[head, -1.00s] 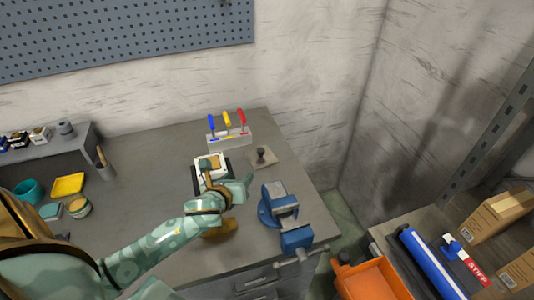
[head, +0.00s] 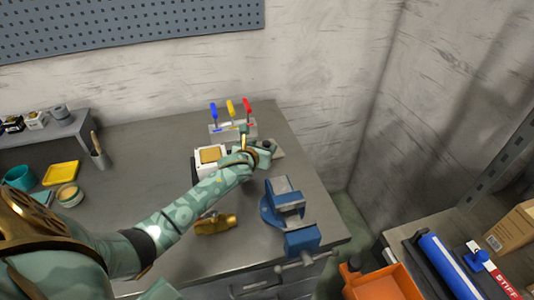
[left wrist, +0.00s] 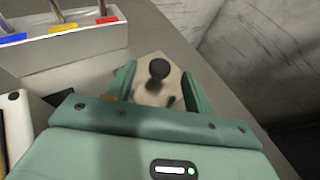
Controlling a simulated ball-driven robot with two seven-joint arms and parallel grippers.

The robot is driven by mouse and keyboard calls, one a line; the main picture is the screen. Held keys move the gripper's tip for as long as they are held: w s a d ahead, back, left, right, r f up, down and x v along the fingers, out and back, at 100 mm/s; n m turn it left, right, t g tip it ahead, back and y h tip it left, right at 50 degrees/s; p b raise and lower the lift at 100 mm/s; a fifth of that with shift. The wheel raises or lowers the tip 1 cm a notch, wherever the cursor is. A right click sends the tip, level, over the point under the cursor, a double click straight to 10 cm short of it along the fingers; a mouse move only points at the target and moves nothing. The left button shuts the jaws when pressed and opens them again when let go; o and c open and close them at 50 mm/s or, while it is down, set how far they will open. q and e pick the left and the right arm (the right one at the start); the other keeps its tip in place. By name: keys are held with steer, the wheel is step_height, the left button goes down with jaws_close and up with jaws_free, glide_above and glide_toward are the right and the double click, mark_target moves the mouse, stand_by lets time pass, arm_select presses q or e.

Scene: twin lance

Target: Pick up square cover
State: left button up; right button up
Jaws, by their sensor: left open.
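The square cover is a flat beige plate with a black knob. In the left wrist view the square cover (left wrist: 147,92) lies on the bench between my two fingers, its knob upright. In the head view my left gripper (head: 268,150) is over it and hides most of it; a corner shows to the right. My left gripper (left wrist: 158,72) is open and empty, with a finger on each side of the knob. I cannot tell how far above the plate the fingertips are. My right gripper is not in view.
A rack (head: 222,133) with blue, yellow and red handles stands just behind. A white box (head: 198,163) with a tan top is left of the gripper. A blue vise (head: 280,205) and a brass-coloured object (head: 215,224) stand nearer the front. The bench's right edge is close.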

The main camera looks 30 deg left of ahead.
arm_select(q)
steer(key=shift+x, duration=1.25)
steer(key=shift+s, duration=0.1)
steer(key=shift+c, duration=0.5)
jaws_close()
steer(key=shift+r, duration=0.1)
steer(key=shift+r, duration=0.1)
